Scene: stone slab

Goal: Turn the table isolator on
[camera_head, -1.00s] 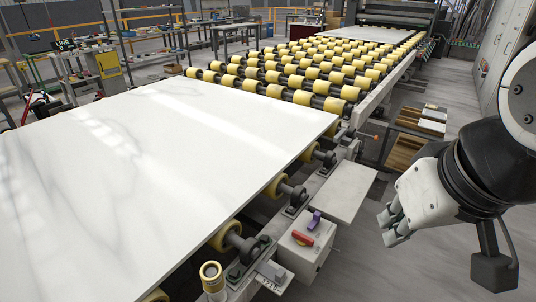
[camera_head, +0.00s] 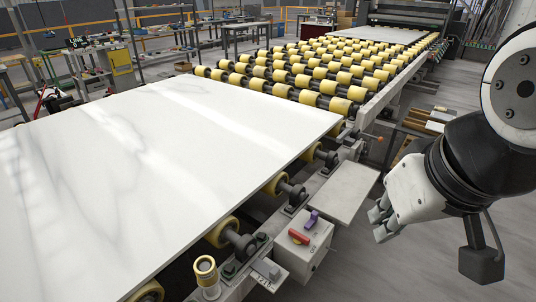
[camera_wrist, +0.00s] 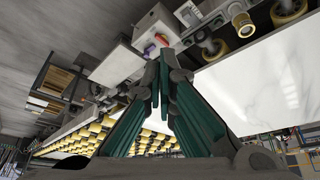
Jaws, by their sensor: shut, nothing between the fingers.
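The isolator is a light grey box (camera_head: 312,258) on the side of the roller table, at the lower middle of the head view. Its red rotary handle (camera_head: 298,237) sits on the top face, with a purple piece (camera_head: 312,217) beside it. In the wrist view the box (camera_wrist: 157,27) shows near the top, with the red handle (camera_wrist: 162,39) just beyond the fingertips. My gripper (camera_head: 379,222) is to the right of the box in the head view, apart from it. The fingers (camera_wrist: 163,62) are shut and empty.
A large white marble slab (camera_head: 150,160) lies on the table's yellow rollers (camera_head: 340,75). A brass-coloured cylinder (camera_head: 206,275) stands left of the box. A flat grey plate (camera_head: 342,190) projects behind it. Open floor (camera_head: 400,275) lies to the right.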

